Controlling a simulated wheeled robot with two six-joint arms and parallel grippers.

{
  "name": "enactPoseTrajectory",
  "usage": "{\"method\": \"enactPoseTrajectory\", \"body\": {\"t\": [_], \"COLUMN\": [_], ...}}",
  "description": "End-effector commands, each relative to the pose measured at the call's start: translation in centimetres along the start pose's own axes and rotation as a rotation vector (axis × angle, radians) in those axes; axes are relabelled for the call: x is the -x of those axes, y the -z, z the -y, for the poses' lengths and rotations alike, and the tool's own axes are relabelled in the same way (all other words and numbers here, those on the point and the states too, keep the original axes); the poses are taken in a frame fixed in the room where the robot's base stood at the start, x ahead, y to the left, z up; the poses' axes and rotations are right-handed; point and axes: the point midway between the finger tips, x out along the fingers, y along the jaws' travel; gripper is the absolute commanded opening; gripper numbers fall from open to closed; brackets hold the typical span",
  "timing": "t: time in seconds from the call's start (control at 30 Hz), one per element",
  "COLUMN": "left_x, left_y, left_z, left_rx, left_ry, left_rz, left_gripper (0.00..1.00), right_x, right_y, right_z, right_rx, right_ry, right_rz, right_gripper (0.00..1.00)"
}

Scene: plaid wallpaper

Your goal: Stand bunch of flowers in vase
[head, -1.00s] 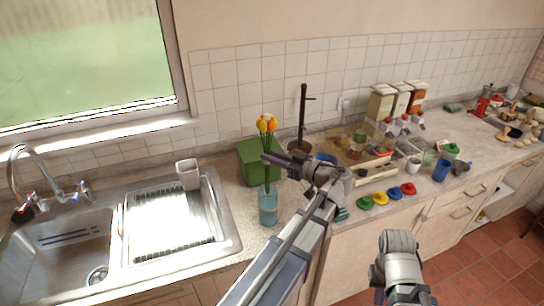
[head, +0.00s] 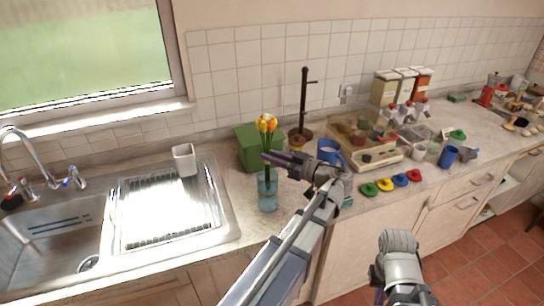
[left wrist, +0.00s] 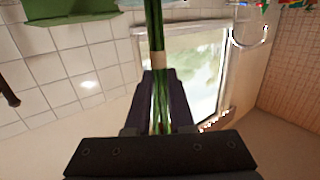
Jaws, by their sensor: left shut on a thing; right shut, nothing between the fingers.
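The bunch of flowers (head: 267,124) has yellow and orange heads and green stems. My left gripper (head: 268,157) is shut on the stems, heads above the fingers. The clear blue vase (head: 268,199) stands upright on the counter directly below the gripper. The stems run down to the vase mouth and their lower ends seem to be inside it. In the left wrist view, the stems (left wrist: 154,30) pass between the fingers, with a pale band around them. The vase's bluish edge (left wrist: 135,3) shows at the top there. Only part of my right arm shows; its fingers are out of view.
A green box (head: 251,148) stands close behind the vase. A steel sink with drainer (head: 228,214) lies left, with a white cup (head: 185,160). A blue mug (head: 329,152), a dark pole stand (head: 304,100) and coloured lids are at right.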

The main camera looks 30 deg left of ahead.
Motion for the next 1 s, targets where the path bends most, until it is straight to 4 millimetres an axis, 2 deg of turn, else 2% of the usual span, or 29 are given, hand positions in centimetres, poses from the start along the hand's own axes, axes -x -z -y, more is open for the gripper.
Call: {"method": "enactPoseTrajectory", "body": {"t": [0.03,0.4,0.87,0.9,1.0], "left_x": [-0.1,-0.2,-0.3,-0.3,-0.3], "left_y": [-0.8,-3.4,-3.9,-3.9,-3.9], "left_z": [0.0,0.0,0.0,0.0,0.0], "left_rx": [0.000,0.000,0.000,0.000,0.000], "left_ry": [0.000,0.000,0.000,0.000,0.000], "left_rz": [-0.001,-0.001,-0.001,-0.001,-0.001], "left_gripper": [0.00,0.00,0.00,0.26,0.37], "right_x": [-0.8,-3.4,-3.9,-3.9,-3.9], "right_y": [0.1,0.2,0.2,0.2,0.2], "right_z": [0.1,0.3,0.4,0.4,0.4], "right_rx": [0.000,0.000,0.000,0.000,0.000], "right_ry": [0.000,0.000,0.000,0.000,0.000], "right_rz": [0.000,0.000,0.000,0.000,0.000], "right_gripper": [0.00,0.00,0.00,0.00,0.00]}}
